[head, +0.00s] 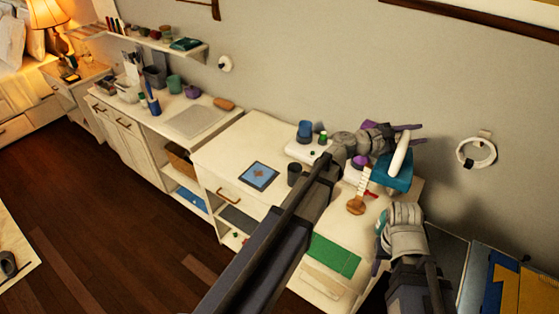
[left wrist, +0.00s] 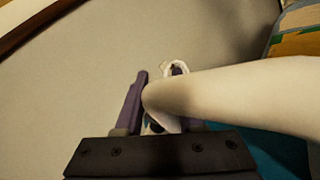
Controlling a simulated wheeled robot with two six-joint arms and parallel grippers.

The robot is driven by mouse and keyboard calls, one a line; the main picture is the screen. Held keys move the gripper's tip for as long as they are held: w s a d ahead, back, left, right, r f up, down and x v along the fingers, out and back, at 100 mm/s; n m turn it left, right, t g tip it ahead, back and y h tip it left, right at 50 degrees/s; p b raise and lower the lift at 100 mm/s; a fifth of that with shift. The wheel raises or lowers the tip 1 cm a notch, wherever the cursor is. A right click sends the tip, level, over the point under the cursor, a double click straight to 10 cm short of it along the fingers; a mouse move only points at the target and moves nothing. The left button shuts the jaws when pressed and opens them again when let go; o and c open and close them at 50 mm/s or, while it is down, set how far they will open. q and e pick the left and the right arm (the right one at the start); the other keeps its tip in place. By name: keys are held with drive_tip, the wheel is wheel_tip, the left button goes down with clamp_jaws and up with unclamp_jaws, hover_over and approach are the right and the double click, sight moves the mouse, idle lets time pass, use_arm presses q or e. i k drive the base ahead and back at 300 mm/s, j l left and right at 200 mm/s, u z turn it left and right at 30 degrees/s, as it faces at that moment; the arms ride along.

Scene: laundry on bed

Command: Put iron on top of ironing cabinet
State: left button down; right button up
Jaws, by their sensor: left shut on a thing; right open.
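The iron (head: 394,180) has a teal body and a white handle. My left gripper (head: 408,139) is shut on the handle, and the iron hangs in its jaws over or near the right end of the white cabinet (head: 228,150). I cannot tell whether its underside touches anything. In the left wrist view the white handle (left wrist: 240,95) crosses between the purple fingers, with part of the teal body (left wrist: 285,150) below. My right gripper (head: 379,244) is open and empty, lower in the picture near the cabinet's right end. My left forearm hides part of the cabinet top.
The cabinet top carries a blue picture tablet (head: 258,176), a dark cup (head: 294,174), a blue container (head: 304,131) and a wooden brush (head: 356,204). A green sheet (head: 334,255) lies toward the front. A white ring (head: 477,150) hangs on the wall. Coloured boxes (head: 505,285) stand at lower right.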

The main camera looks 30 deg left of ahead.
sight(228, 155)
drive_tip(key=i+j+u, duration=0.1)
drive_tip(key=j, duration=0.3)
drive_tip(key=i+j+u, duration=0.1)
drive_tip(key=j, duration=0.3)
drive_tip(key=i+j+u, duration=0.15)
drive_tip(key=j, duration=0.25)
drive_tip(key=i+j+u, duration=0.1)
drive_tip(key=j, duration=0.3)
